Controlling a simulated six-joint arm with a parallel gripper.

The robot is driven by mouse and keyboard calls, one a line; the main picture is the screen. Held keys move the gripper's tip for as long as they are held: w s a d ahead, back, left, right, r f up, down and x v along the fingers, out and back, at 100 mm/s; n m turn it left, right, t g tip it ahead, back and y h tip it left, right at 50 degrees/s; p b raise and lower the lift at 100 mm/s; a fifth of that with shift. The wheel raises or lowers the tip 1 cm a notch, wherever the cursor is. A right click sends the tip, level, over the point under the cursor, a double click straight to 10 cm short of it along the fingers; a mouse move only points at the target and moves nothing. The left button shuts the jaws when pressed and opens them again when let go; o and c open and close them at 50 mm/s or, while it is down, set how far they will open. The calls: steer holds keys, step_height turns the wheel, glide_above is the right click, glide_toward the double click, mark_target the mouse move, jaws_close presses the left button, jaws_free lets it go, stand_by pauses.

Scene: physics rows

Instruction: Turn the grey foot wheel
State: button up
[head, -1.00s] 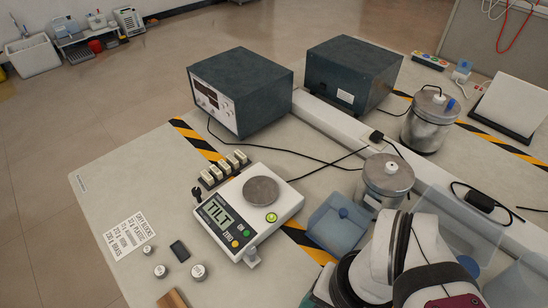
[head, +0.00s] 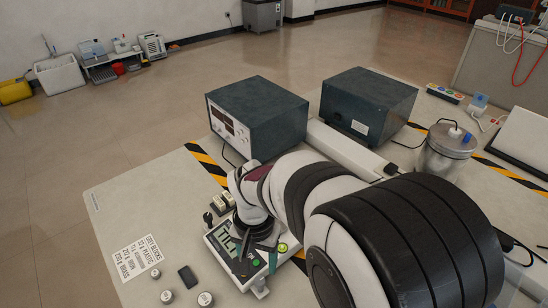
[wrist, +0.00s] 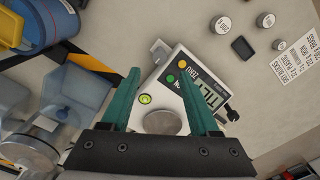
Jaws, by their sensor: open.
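The white balance (head: 225,262) stands on the bench; its display reads TILT in the wrist view (wrist: 207,97). A pale grey foot (head: 261,289) juts from its front corner; it also shows in the wrist view (wrist: 159,50), just beyond my fingertips. A black knob-like foot (head: 208,218) sits at the opposite display-side corner. The green bubble level (wrist: 145,99) and round grey pan (wrist: 160,122) lie between my fingers in the wrist view. My gripper (wrist: 160,74) is open and empty, teal fingers pointing down above the balance. Part of the balance is hidden by my arm in the head view.
Small weights (wrist: 221,23) and a dark block (wrist: 242,48) lie near a printed card (head: 139,258). A blue container (wrist: 75,90) and a blue-lidded drum (wrist: 45,25) are on the other side. Two dark instrument boxes (head: 262,118) stand behind.

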mark_target(260, 280)
step_height(260, 280, down, 8)
steer(key=shift+r, duration=0.2)
jaws_close()
